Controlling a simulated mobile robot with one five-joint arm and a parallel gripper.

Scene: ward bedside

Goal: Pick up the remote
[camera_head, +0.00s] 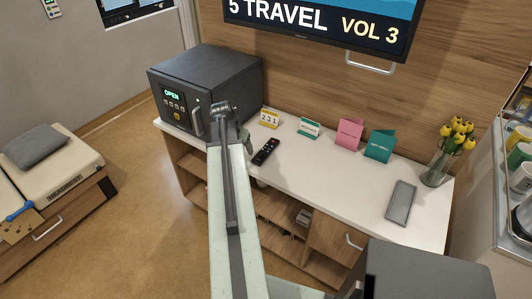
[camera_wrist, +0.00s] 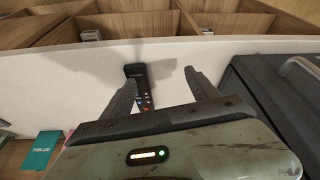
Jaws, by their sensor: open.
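The remote (camera_head: 266,151) is black with small coloured buttons and lies on the white counter (camera_head: 310,166), near its front edge. In the wrist view the remote (camera_wrist: 144,98) shows between the two fingers, closer to the left finger, which runs along its side. My gripper (camera_wrist: 160,78) is open, with nothing held. In the head view my gripper is mostly hidden by my arm, just left of the remote. I cannot tell how high the fingers are above the counter.
A dark safe (camera_head: 205,85) reading OPEN stands left of the remote. A yellow calendar (camera_head: 269,117) and several cards stand along the back. Open shelves (camera_head: 275,215) lie below the counter.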

